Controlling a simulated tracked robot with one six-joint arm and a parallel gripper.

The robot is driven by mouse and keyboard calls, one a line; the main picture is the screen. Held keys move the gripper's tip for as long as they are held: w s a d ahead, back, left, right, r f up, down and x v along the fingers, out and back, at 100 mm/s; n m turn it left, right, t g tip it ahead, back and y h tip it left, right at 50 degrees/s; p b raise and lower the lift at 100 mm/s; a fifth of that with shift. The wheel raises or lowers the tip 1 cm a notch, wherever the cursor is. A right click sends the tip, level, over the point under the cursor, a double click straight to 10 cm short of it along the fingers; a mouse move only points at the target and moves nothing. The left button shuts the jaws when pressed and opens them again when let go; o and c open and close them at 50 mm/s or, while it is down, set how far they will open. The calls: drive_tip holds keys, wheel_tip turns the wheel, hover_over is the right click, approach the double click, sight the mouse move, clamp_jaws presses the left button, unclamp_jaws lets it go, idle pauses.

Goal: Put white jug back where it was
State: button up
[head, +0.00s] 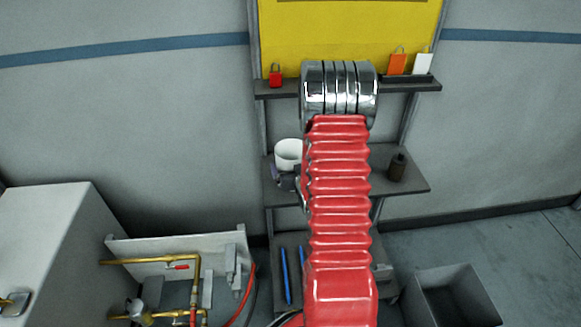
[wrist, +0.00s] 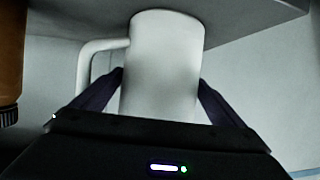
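The white jug (head: 288,151) shows in the head view at the left part of the middle shelf (head: 410,182). In the wrist view the jug (wrist: 160,70) stands between the two dark fingers of my gripper (wrist: 160,95), with its handle on the left. The fingers press against both sides of its body, so my gripper is shut on it. The jug's end at the top of the wrist view overlaps the grey shelf; whether it touches the shelf I cannot tell. In the head view my red arm hides the middle of the shelf and part of my gripper.
A dark bottle (head: 397,167) stands on the right of the middle shelf. An orange-brown container (wrist: 11,60) is at the wrist view's left edge. The upper shelf holds a red padlock (head: 275,75), an orange one (head: 397,64) and a white one (head: 423,64). A grey bin (head: 455,298) stands lower right.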

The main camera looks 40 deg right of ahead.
drive_tip(key=shift+r, duration=0.15)
drive_tip(key=shift+s+a+r, duration=0.1)
drive_tip(key=shift+s, duration=0.1)
drive_tip(key=v, duration=1.1)
drive_tip(key=shift+s, duration=0.2)
drive_tip(key=shift+a+r, duration=0.2)
idle(0.3)
